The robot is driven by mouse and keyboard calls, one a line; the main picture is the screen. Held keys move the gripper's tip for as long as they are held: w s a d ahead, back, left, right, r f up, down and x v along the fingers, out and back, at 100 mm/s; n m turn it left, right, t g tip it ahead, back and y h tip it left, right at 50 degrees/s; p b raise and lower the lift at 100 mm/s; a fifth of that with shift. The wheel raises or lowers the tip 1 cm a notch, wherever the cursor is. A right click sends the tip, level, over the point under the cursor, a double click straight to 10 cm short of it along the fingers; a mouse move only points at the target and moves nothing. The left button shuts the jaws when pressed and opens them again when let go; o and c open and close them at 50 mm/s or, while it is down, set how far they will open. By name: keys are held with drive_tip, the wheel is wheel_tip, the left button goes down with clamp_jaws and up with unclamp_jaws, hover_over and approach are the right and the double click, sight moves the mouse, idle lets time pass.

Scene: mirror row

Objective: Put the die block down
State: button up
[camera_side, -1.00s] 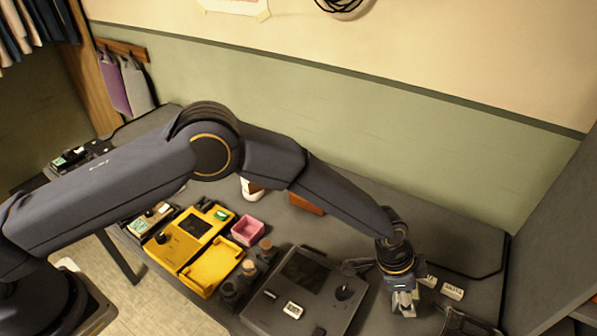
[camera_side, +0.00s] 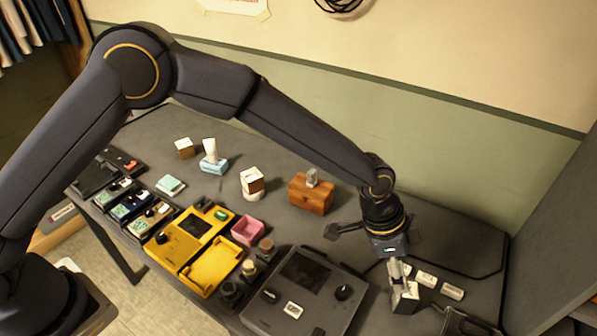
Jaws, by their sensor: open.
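A pale block (camera_side: 404,300), which I take to be the die block, sits on the grey table right of the large grey console. My gripper (camera_side: 398,274) is directly above it, pointing down, with its fingers open. The fingers overlap the top of the block in this view, so I cannot tell whether they still touch it. Two small white blocks with dark markings, a nearer-left one (camera_side: 427,279) and one farther right (camera_side: 452,291), lie just right of the gripper.
The grey console (camera_side: 300,295) is left of the gripper. A wooden box (camera_side: 311,194) with a grey item on top stands behind. Yellow trays (camera_side: 212,268), a pink tray (camera_side: 247,229) and small jars are farther left. A dark object (camera_side: 465,322) is at the front right. The back right table is clear.

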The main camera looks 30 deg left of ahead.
drive_tip(key=s+a+r+n+t+y, duration=0.1)
drive_tip(key=a+r+n, duration=0.2)
drive_tip(key=a+r, duration=0.8)
drive_tip(key=s+a+r+n+t+y, duration=0.1)
drive_tip(key=a+r+n+t, duration=0.15)
drive_tip(key=a+r, duration=0.8)
drive_tip(key=s+a+n+y, duration=0.2)
drive_tip(key=s+a+n, duration=0.6)
drive_tip(key=s+a, duration=1)
drive_tip(key=shift+s+a+f, duration=0.15)
drive_tip(key=shift+s+a, duration=0.1)
drive_tip(key=shift+a, duration=0.65)
drive_tip(key=shift+t, duration=0.25)
